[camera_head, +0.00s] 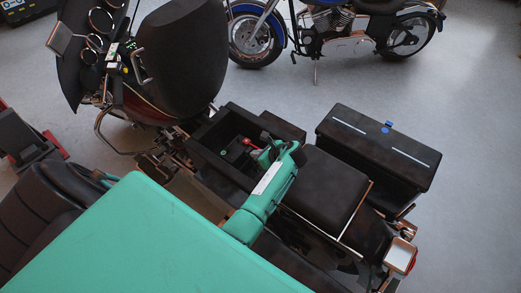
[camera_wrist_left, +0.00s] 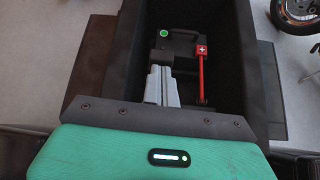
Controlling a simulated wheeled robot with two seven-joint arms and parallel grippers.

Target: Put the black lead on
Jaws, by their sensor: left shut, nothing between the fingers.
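The motorcycle's open black box (camera_head: 205,135) holds the battery, which shows in the left wrist view as a dark block (camera_wrist_left: 184,47) with a green dot. A red lead (camera_wrist_left: 201,75) with a white cross runs along its right side; its red end (camera_head: 253,148) also shows in the head view. My left gripper (camera_head: 262,153) reaches into the box from the right. In the left wrist view its grey fingers (camera_wrist_left: 160,70) are shut and empty, left of the red lead. A small dark piece (camera_wrist_left: 160,56) lies just beyond the fingertips; I cannot tell whether it is the black lead. My right gripper is out of view.
The box walls (camera_wrist_left: 235,60) close in around the gripper. A blue motorcycle (camera_head: 335,30) stands behind on open floor.

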